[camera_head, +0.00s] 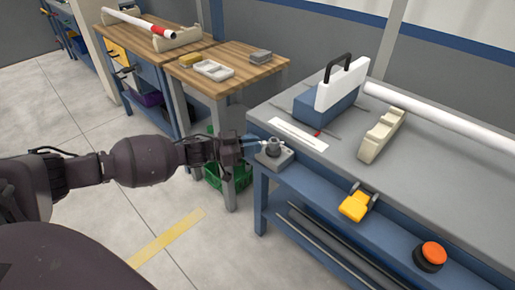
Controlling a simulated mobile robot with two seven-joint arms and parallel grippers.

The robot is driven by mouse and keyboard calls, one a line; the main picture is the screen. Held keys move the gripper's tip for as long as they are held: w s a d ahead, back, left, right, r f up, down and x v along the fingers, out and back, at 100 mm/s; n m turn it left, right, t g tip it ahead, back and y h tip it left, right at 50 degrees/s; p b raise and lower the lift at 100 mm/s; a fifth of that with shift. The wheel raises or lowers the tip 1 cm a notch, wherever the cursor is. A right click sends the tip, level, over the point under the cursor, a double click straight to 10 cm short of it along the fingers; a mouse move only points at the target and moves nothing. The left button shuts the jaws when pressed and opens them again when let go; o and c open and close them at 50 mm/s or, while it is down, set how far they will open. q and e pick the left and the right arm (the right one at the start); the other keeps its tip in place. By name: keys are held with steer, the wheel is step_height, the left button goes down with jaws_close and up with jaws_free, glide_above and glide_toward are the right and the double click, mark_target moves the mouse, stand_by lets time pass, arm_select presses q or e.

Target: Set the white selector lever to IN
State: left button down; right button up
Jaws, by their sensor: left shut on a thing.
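My left gripper (238,147) reaches in from the left to the near left corner of the grey-topped workbench (398,172). A small grey selector unit (274,155) with a round dark hub sits on that corner. The thin white selector lever (258,143) runs from the hub toward the left, and my left gripper is shut on its outer end. The fingertips are small and partly hidden by the gripper body. No IN marking is readable. My right gripper is not in view.
A blue clamp with a white plate and black handle (340,84) stands behind, with a white pipe (440,118) and cream cradle (382,136). A yellow part (356,204) and red-orange button (433,253) are at the front edge. A green crate (228,178) is below.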

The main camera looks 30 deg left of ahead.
arm_select(q)
steer(key=shift+w+a+f+m+g+h, duration=0.15)
steer(key=shift+m+g+h, duration=0.15)
steer(key=shift+g, duration=0.1)
steer(key=shift+b, duration=0.35)
steer(key=shift+m+g+h, duration=0.3)
steer(key=shift+w+r, duration=0.1)
steer(key=shift+r, duration=0.1)
steer(key=c, duration=1.1)
jaws_free()
steer(key=shift+a, duration=0.1)
